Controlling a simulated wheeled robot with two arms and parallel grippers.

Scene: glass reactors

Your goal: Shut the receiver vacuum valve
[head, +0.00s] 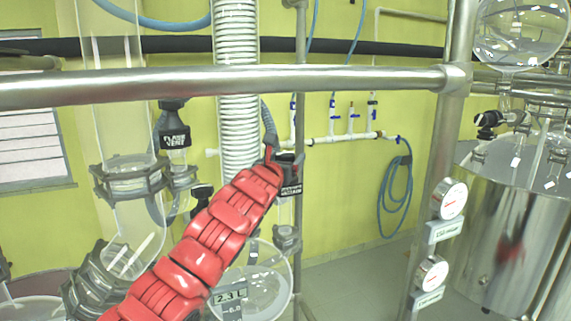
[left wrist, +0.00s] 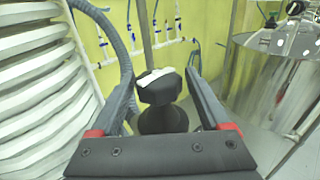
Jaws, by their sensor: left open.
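The receiver vacuum valve has a black knob (left wrist: 160,88) with a white bar across its top, seen in the left wrist view. In the head view, its black label (head: 291,189) shows just past the end of my red left arm, and the arm covers part of the valve. My left gripper (left wrist: 162,72) is open, with one finger on each side of the knob. A gap shows between the knob and each finger. In the head view the left gripper (head: 285,160) is small, dark and partly hidden. My right gripper is not in view.
A grey hose (left wrist: 112,45) runs close beside the left finger. A white coiled condenser (head: 237,80) stands left of the valve. A steel rail (head: 350,78) crosses in front. A round receiver flask (head: 265,280) hangs below. The flask vent valve (head: 174,140) is further left.

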